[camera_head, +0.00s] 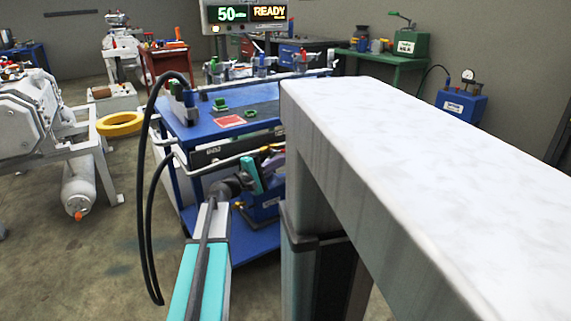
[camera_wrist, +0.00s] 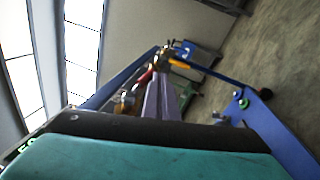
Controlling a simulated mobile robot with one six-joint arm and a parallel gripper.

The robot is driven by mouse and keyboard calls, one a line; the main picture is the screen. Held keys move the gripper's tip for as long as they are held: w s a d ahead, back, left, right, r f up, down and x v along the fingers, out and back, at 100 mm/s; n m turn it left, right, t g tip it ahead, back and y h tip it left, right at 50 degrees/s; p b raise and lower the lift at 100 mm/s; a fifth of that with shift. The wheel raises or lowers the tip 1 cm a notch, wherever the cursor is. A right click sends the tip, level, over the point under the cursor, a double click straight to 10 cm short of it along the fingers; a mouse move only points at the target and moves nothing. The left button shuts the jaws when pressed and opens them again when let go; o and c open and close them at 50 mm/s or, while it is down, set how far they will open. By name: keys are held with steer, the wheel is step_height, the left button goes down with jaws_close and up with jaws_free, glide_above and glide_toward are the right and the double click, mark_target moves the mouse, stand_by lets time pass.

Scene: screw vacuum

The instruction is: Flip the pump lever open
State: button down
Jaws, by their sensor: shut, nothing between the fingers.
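A blue cart (camera_head: 235,125) stands at mid-left in the head view, with a lower shelf (camera_head: 235,245). A blue unit that looks like the pump (camera_head: 265,208) sits on that shelf, partly hidden behind my arm and a pale column. A small yellow piece with red beside it (camera_head: 268,149) shows near my wrist; I cannot tell whether it is the lever. My gripper (camera_head: 277,160) is at the cart's near side, partly hidden. In the wrist view my gripper (camera_wrist: 163,92) is shut and empty, with a yellow-orange piece (camera_wrist: 180,63) past its tips. Contact cannot be told.
A large white-topped pale body (camera_head: 430,170) blocks much of the right. Black hoses (camera_head: 148,200) hang at the cart's left. A blue box with a gauge (camera_head: 462,100) stands back right. A yellow ring (camera_head: 120,123) lies on the floor. Floor at front left is clear.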

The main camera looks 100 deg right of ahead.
steer(key=shift+f, duration=0.1)
steer(key=w+a+f, duration=0.5)
steer(key=w+f, duration=0.1)
steer(key=w, duration=0.3)
steer(key=shift+f, duration=0.15)
stand_by(0.8)
stand_by(0.4)
